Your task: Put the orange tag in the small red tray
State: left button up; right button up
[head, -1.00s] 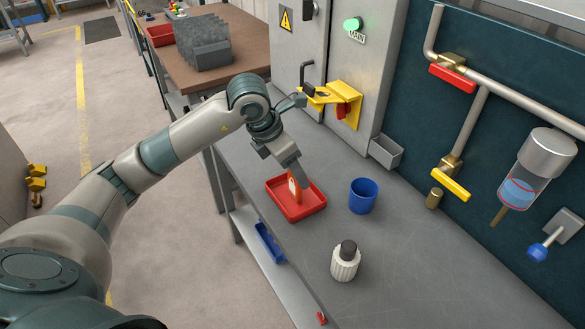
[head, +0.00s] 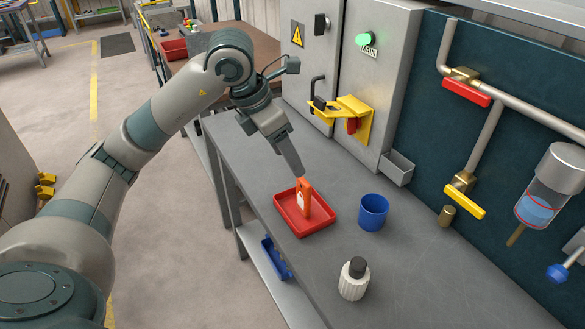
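The small red tray (head: 285,214) sits on the grey bench. The orange tag (head: 304,207), with a white label, stands roughly upright inside it. My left gripper (head: 298,176) comes down from the upper left, its fingertips at the top end of the tag. The fingers are seen side-on and overlap, so their opening is hidden. I cannot tell whether they still touch the tag. My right gripper is not in view.
A blue cup (head: 372,212) stands right of the tray, and a white ribbed bottle with a dark cap (head: 354,279) stands in front. A yellow bracket with a red part (head: 352,118) juts from the grey cabinet behind. The bench's right front is clear.

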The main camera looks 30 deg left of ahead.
pick_arm(q)
jog(key=shift+s+a+r, duration=0.15)
jog(key=shift+s+r, duration=0.1)
jog(key=shift+r, duration=0.35)
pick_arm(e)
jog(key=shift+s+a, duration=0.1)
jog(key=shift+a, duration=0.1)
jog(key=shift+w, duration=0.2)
